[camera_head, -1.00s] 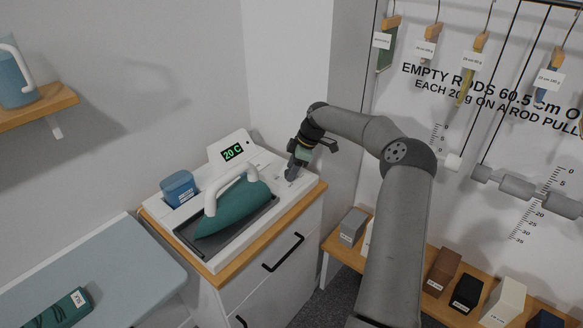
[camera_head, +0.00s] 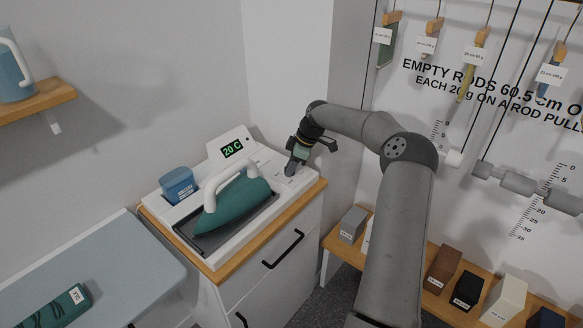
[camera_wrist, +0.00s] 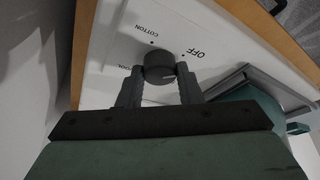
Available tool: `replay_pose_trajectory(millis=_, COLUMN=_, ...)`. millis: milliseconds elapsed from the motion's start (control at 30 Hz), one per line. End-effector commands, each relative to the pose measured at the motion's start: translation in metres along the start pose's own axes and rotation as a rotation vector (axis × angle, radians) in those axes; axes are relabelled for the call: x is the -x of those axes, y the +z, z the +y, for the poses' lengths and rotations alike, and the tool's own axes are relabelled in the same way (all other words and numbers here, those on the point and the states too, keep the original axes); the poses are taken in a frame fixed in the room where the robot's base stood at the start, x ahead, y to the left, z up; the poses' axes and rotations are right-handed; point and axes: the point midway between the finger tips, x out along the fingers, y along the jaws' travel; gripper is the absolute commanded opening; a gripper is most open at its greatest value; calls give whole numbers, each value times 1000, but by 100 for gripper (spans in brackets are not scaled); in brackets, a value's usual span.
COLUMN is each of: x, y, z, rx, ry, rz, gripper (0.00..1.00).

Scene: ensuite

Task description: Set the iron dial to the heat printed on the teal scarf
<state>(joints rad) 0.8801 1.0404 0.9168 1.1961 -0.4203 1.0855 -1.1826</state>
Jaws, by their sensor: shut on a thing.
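My gripper (camera_head: 291,168) is at the right end of the white iron station (camera_head: 262,160), pointing down. In the wrist view its two fingers (camera_wrist: 158,78) are shut on the grey round dial (camera_wrist: 159,66), one on each side. The dial face around it reads OFF, COTTON and a partly hidden word ending in OOL. A pale line on the dial's side faces the gripper; its exact setting is unclear. The teal iron (camera_head: 233,207) with a white handle rests on the station. The teal scarf (camera_head: 52,312) lies on the ironing board; its tag (camera_head: 77,296) is too small to read.
The station's display (camera_head: 232,149) reads 20 C. A blue water container (camera_head: 179,186) stands left of the iron. The pale ironing board (camera_head: 120,262) is at lower left. A wooden shelf with blocks (camera_head: 440,268) and hanging rods are at right.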

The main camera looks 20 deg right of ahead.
Motion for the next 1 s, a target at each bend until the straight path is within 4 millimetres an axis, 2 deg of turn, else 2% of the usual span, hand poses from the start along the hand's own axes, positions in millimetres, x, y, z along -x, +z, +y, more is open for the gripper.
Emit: replay_pose_trajectory(millis=1000, x=-3, y=-3, z=-5, rx=-839, ry=354, rz=0, gripper=9)
